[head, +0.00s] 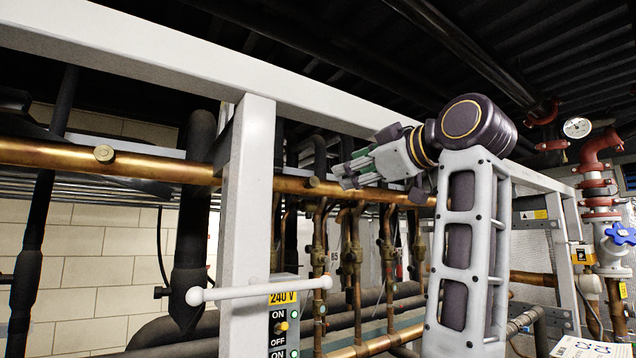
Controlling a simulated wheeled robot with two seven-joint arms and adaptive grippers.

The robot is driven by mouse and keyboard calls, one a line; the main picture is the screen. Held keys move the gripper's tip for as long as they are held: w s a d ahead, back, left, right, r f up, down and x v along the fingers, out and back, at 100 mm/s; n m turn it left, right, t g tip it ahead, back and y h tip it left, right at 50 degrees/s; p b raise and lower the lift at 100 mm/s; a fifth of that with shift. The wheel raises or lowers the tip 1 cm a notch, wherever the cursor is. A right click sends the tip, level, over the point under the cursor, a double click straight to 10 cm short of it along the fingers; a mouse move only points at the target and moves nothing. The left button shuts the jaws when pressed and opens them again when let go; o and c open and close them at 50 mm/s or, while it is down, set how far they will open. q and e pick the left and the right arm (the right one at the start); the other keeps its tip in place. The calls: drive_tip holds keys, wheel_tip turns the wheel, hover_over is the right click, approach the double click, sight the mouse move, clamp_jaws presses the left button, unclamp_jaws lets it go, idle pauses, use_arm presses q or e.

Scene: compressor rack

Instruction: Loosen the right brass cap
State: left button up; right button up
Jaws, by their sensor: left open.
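A thick horizontal copper pipe (60,155) runs across the rack below the grey top beam. Two small round brass caps sit on it: the left brass cap (104,153) left of the grey post, and the right brass cap (314,182) right of the post. My left gripper (346,174) is open and points left along the pipe. Its fingertips are just right of the right brass cap, with a small gap in the picture. I cannot tell the depth between them. The fingers hide part of the pipe. My right gripper is not in view.
The grey upright post (250,200) and top beam (190,50) frame the pipe. A white bar handle (260,290) sticks out by the 240 V switch panel (284,318). Vertical copper pipes with valves hang below. A gauge (577,127) and blue valve handle (621,234) are at right.

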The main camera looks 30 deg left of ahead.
sight(315, 182)
use_arm(q)
drive_tip(key=m, duration=0.3)
idle(0.5)
drive_tip(key=shift+p+x, duration=2)
drive_tip(key=shift+x, duration=4.9)
drive_tip(key=c, duration=1)
